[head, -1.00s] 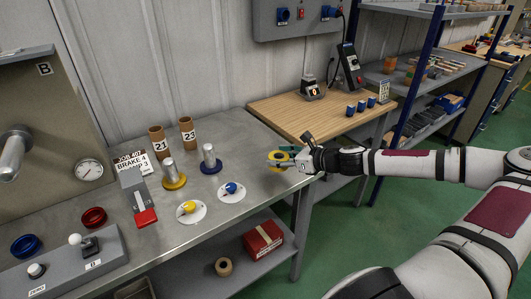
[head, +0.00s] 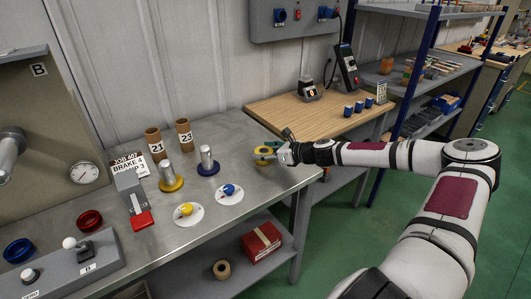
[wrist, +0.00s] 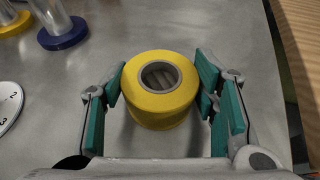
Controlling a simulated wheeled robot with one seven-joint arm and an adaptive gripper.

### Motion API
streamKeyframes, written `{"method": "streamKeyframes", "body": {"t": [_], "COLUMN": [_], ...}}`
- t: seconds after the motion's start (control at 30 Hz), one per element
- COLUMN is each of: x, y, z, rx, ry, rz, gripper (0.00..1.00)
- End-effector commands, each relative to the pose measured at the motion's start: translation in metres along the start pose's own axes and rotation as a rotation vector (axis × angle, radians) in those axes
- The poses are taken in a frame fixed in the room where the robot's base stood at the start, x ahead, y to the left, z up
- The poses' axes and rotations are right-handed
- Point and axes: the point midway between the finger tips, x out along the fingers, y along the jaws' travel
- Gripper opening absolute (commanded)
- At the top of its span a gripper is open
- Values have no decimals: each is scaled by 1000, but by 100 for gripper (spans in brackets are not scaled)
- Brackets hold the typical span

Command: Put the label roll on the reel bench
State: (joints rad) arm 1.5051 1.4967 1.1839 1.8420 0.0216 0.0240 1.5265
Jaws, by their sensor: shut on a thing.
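The label roll is a yellow ring with a grey core. It sits between the fingers in the head view (head: 263,160) and the wrist view (wrist: 150,112). My gripper (head: 270,152) is shut on its sides, with the green finger pads to left and right of it in the wrist view (wrist: 162,88). The roll is upright, over the right end of the grey metal reel bench (head: 265,190). I cannot tell whether it touches the bench top.
Left of the roll stand a post on a blue base (head: 208,162) and a post on a yellow base (head: 171,178). Two white discs (head: 230,194) (head: 187,215) lie in front. Brown tubes (head: 184,134) stand behind. A wooden table (head: 305,115) adjoins at right. Bare bench surrounds the roll.

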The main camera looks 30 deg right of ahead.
Motion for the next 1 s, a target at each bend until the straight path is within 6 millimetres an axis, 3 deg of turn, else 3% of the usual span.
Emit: {"method": "streamKeyframes", "body": {"t": [0.07,0.1,0.2,0.63,1.0], "x": [0,0,0,-9,-79], "y": [0,0,0,-1,-2], "z": [-1,-1,-2,-1,0], "rx": [1,2,2,2,2], "ry": [2,2,3,2,2], "rz": [0,0,0,-2,-4], "gripper": [26,56,74,74,74]}}
